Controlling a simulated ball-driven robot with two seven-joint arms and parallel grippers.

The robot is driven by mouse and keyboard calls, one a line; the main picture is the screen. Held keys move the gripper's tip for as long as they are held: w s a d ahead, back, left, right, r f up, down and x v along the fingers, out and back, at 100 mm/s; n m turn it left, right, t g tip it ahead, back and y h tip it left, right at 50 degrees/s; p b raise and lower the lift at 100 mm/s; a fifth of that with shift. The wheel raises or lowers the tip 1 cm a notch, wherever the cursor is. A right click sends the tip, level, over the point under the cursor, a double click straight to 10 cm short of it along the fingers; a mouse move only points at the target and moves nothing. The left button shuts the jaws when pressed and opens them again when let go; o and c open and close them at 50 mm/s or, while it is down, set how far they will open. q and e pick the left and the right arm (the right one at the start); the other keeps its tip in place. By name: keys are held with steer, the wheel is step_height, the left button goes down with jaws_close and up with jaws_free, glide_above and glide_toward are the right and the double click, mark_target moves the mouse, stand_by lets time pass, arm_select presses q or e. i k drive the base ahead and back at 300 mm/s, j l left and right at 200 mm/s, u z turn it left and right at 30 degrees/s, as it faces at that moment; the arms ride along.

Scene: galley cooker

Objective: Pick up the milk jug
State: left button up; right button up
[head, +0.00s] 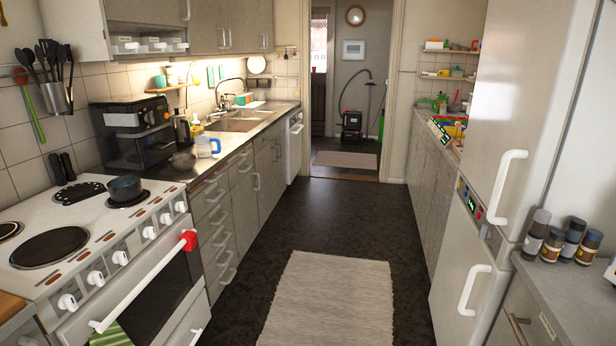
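A small white jug with a blue handle (205,147) stands on the left counter, beyond the cooker. It looks like the milk jug and is the only jug I can make out. It is upright near the counter's front edge, to the right of a dark kettle (182,129) and a small grey rounded pot (183,161). Its contents cannot be seen. Neither of my grippers is in view.
The white cooker (85,222) with a dark pot (125,188) stands in the left foreground, its oven handle (140,287) sticking out. A black coffee machine (130,131) stands behind it. The fridge (520,110) is on the right. The aisle with a pale rug (330,300) is clear.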

mark_target(203, 145)
steer(key=i+l+z, duration=0.1)
steer(key=i, duration=1.65)
